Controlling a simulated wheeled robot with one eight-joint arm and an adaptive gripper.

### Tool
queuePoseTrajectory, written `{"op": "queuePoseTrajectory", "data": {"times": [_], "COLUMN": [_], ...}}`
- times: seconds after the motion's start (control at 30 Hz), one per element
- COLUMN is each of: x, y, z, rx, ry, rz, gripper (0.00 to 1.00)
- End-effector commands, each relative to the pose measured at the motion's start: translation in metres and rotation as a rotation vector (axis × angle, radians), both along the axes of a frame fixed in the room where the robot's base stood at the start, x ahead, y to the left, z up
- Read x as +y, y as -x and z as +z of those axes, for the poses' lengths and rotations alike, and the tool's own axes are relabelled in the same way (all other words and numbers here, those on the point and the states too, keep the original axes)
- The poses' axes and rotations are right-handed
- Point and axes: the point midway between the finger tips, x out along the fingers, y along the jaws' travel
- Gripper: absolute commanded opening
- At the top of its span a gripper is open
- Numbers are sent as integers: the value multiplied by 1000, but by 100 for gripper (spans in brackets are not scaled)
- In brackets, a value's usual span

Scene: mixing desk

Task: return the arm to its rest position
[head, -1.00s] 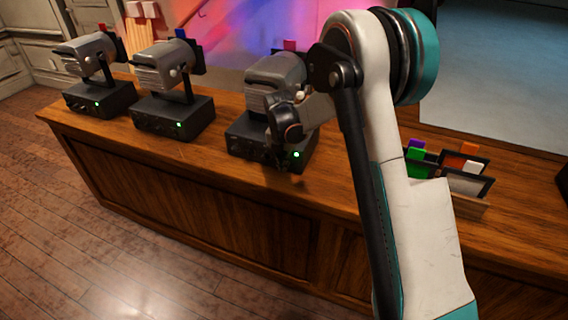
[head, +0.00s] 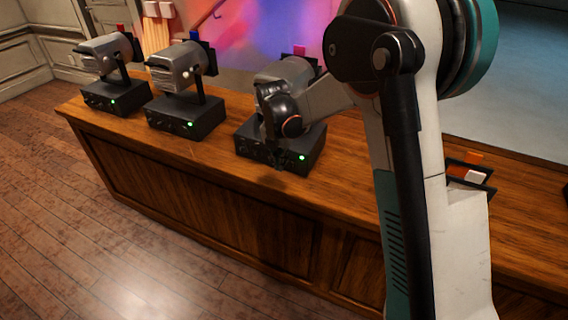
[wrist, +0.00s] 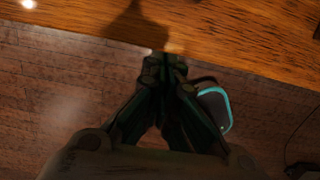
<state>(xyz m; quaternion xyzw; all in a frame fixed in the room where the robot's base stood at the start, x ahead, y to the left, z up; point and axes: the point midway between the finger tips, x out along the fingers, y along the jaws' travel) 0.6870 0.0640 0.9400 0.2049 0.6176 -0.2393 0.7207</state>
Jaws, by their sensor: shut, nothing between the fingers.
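My gripper (head: 271,150) hangs fingers down in the head view, in front of the rightmost lamp and its black base. The elbow and upper links of my arm fill the right of that view. In the wrist view my gripper (wrist: 165,62) has its dark fingers together with nothing between them. It points down over the front edge of the wooden desk (wrist: 230,45), with floor below. The fingertips are small and dark in the head view.
Three grey lamps stand on black bases along the desk (head: 200,215): left (head: 104,55), middle (head: 180,65) and right (head: 290,75). Orange and white cards (head: 474,165) show at the right, partly hidden by my arm. The floor (head: 75,215) before the desk is clear.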

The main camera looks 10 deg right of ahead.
Motion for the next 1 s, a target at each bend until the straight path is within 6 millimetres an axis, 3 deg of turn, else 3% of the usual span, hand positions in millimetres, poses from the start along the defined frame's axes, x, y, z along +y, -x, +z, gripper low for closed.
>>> {"op": "queuePoseTrajectory", "data": {"times": [0.17,0.73,0.87,1.0], "x": [3,2,-3,-12], "y": [3,6,17,41], "z": [12,16,35,70], "rx": [0,-5,-34,-92], "ry": [0,-3,-24,-71], "rz": [0,-15,-115,-326], "gripper": [0,0,0,0]}}
